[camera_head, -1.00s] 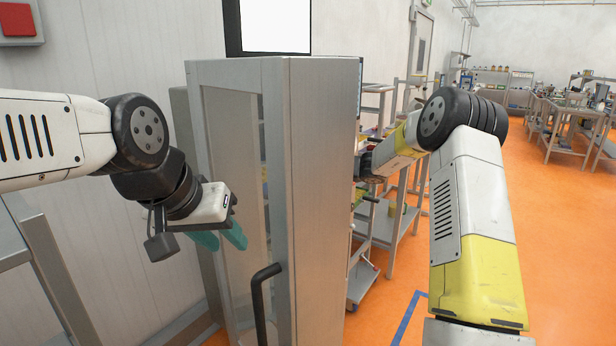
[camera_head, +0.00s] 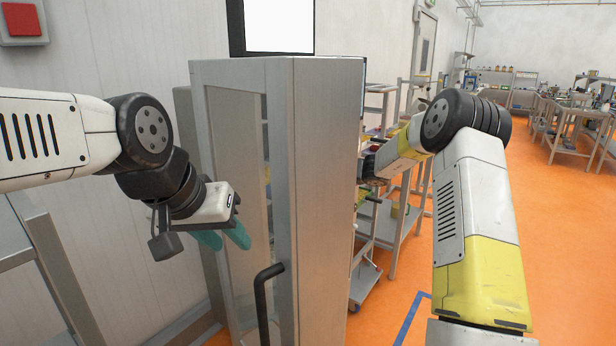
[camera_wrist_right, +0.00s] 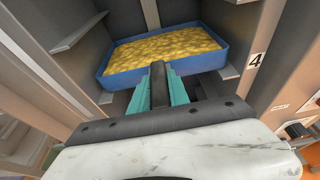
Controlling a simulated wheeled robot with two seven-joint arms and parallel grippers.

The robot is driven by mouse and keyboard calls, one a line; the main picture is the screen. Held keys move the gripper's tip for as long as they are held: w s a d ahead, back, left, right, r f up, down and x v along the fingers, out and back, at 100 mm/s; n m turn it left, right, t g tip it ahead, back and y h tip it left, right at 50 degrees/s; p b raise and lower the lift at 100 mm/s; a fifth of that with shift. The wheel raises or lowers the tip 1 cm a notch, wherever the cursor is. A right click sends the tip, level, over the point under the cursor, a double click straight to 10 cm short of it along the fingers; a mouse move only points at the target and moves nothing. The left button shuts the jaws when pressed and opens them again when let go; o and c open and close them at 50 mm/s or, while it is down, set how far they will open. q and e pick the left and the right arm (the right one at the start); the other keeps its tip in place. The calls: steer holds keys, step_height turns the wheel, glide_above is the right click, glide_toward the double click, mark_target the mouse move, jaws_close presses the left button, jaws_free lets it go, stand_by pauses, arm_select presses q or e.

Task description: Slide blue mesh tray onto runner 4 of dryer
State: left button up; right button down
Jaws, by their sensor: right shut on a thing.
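The blue tray (camera_wrist_right: 105,75), filled with yellow pieces, sits level inside the dryer's compartment in the right wrist view. My right gripper (camera_wrist_right: 158,85) is at its near side, teal fingers shut on a dark grip at the tray's front edge. A label "4" (camera_wrist_right: 255,60) is on the frame to the right, beside a ledge-like runner (camera_wrist_right: 227,72). Whether the tray rests on the runners cannot be told. In the head view the dryer (camera_head: 325,200) hides the tray and right fingers. My left gripper (camera_head: 223,240) is open and empty before the dryer's glass panel.
A black handle (camera_head: 265,290) sticks out low on the glass-panelled side. Shelving and a trolley (camera_head: 372,270) stand right of the dryer, near my right arm. A metal frame (camera_head: 30,235) is at the left.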

stand_by(0.3)
steer(key=c, duration=1.2)
jaws_free()
steer(key=shift+o, duration=0.2)
steer(key=shift+f, duration=0.15)
steer(key=v, duration=0.8)
steer(key=shift+a+r, duration=0.1)
steer(key=shift+r, duration=0.1)
